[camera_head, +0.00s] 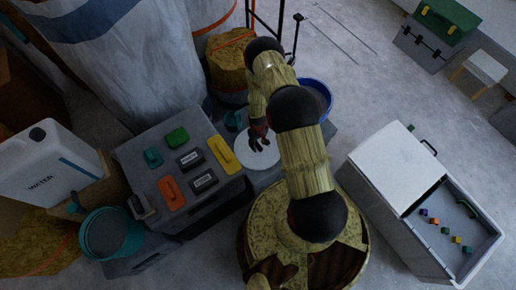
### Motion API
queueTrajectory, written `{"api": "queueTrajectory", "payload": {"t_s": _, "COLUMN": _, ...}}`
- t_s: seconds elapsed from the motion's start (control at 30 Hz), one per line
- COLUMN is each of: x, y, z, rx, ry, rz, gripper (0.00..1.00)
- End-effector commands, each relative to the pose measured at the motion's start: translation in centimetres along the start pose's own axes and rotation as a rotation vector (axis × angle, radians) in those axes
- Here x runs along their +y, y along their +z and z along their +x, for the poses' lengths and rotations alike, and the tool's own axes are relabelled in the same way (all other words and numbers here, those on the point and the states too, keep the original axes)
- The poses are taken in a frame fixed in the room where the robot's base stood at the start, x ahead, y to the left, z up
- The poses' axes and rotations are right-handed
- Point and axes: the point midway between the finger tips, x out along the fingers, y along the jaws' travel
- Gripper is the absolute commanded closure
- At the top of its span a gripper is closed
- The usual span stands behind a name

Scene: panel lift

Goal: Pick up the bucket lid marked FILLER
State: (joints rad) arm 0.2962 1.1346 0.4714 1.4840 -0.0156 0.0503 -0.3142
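A round white lid (245,158) lies flat on a grey block at the middle of the view, right of the grey toolbox top. I can read no marking on it from here. My gripper (259,146) is over the lid's upper right part, its two dark fingers apart with nothing seen between them. I cannot tell whether the fingertips touch the lid. My arm covers part of the area to the right of it.
A grey case (150,140) with orange, green, yellow and dark items stands left of the lid. A blue bucket (325,92) is partly behind my arm. A white jug (45,165) and a teal bucket (110,232) stand left. A white chest (395,170) with small coloured blocks stands right.

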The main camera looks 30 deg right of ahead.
Motion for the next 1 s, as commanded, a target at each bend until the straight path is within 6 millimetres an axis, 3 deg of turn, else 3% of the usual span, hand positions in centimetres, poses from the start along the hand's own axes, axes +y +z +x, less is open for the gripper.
{"api": "queueTrajectory", "payload": {"t_s": 0.7, "x": -0.01, "y": 0.05, "z": -0.04, "rx": -0.001, "ry": 0.0, "rz": -0.001, "gripper": 1.0}}
{"api": "queueTrajectory", "payload": {"t_s": 1.0, "x": 0.0, "y": 0.02, "z": -0.06, "rx": 0.0, "ry": 0.0, "rz": 0.0, "gripper": 1.0}}
